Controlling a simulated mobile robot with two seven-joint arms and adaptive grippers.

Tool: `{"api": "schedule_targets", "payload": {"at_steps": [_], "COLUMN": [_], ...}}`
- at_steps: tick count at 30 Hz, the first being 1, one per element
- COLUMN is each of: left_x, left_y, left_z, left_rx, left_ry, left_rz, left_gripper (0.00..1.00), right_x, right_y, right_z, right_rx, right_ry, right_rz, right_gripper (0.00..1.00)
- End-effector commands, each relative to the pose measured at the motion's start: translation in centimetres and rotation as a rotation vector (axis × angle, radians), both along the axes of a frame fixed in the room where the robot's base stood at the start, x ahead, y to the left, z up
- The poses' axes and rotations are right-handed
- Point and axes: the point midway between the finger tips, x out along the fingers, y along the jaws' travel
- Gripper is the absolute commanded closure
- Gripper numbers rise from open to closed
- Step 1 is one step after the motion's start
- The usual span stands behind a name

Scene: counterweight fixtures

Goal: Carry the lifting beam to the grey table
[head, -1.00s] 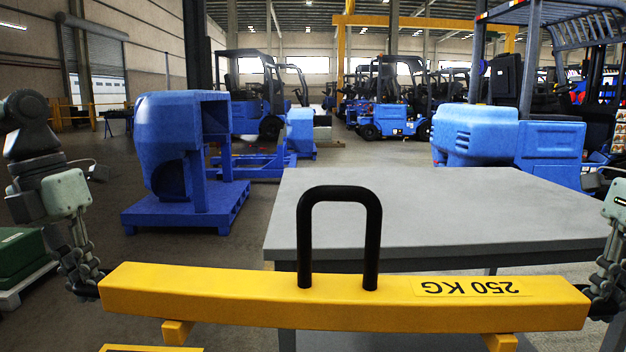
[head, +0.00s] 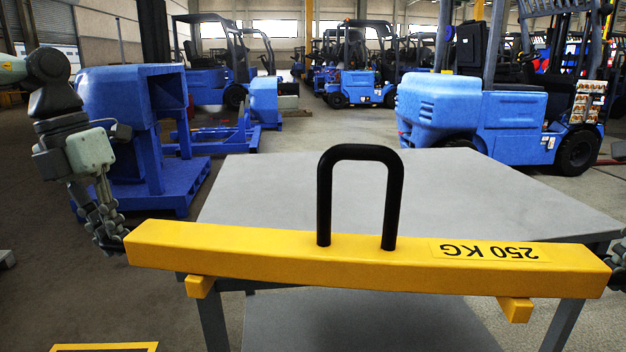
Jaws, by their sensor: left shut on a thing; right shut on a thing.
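The lifting beam (head: 290,255) is a long yellow bar with a black loop handle and a "250 KG" label that reads upside down. It spans the front of the head view, its right end slightly lower than its left. My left gripper (head: 118,240) is shut on the beam's left end. My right gripper (head: 616,268) is at the right picture edge, shut on the beam's right end and mostly cut off. The grey table (head: 470,185) stands just beyond, its near edge partly hidden behind the beam. I cannot tell whether the beam touches it.
The tabletop is bare. A blue machine housing (head: 120,110) on a blue pallet stands at the left behind my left arm. A blue forklift (head: 470,110) stands behind the table at the right. A yellow floor marking (head: 104,347) shows at the lower left.

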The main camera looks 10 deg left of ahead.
Motion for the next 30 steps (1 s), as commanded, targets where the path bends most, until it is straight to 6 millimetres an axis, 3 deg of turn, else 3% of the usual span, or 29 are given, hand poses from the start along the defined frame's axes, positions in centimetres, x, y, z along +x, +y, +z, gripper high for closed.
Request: {"api": "schedule_targets", "payload": {"at_steps": [17, 30], "left_x": [0.3, 4.4], "left_y": [0.1, 0.1], "left_z": [0.2, -0.8], "left_rx": [0.002, 0.004], "left_ry": [-0.003, -0.002], "left_rz": [0.002, 0.004], "left_gripper": [1.0, 1.0], "right_x": [0.3, 4.3], "right_y": [-0.1, -0.1], "right_z": [0.2, -0.8], "right_rx": [-0.003, -0.004], "right_ry": [-0.003, -0.003], "right_rz": [-0.002, -0.003], "right_gripper": [1.0, 1.0]}}
